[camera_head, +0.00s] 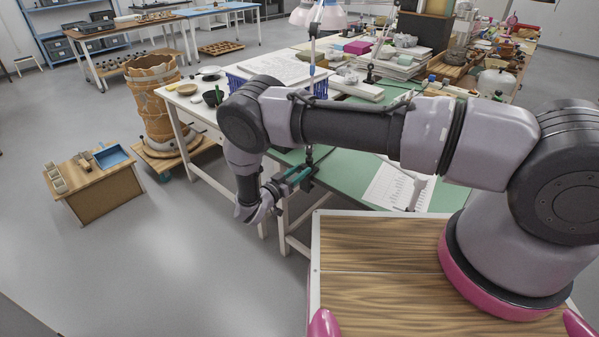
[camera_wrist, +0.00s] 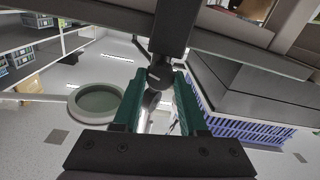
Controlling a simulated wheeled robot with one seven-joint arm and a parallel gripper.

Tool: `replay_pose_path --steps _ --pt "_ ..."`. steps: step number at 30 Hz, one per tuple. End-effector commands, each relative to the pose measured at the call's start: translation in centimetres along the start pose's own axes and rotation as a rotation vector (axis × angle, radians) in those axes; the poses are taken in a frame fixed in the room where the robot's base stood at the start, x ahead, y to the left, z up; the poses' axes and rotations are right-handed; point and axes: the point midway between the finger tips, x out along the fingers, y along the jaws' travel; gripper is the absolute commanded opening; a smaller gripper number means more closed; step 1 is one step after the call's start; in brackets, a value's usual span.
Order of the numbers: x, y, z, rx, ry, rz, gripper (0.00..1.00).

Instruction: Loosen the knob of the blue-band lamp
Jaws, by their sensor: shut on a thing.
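The blue-band lamp's thin upright pole (camera_head: 309,107) rises from the green-topped table, with a blue band (camera_head: 312,69) partway up. My gripper (camera_head: 308,172) is low at the table's near left edge, at the foot of this pole. In the wrist view its two teal fingers (camera_wrist: 160,76) are closed around a small dark knob (camera_wrist: 153,76) below a dark upright part (camera_wrist: 172,30). In the head view the knob is too small to make out.
A wooden barrel (camera_head: 157,100) and a small wooden bench (camera_head: 98,193) stand left. Floor between is clear.

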Motion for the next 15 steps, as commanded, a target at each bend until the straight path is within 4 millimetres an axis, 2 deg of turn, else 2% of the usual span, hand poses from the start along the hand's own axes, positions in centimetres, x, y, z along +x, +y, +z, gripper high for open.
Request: replay_pose_path --steps 9,15 --pt "-0.03 -0.07 0.02 -0.246 -0.006 -0.003 0.00" --pt "0.01 -0.07 0.01 -0.262 -0.007 -0.002 0.00"
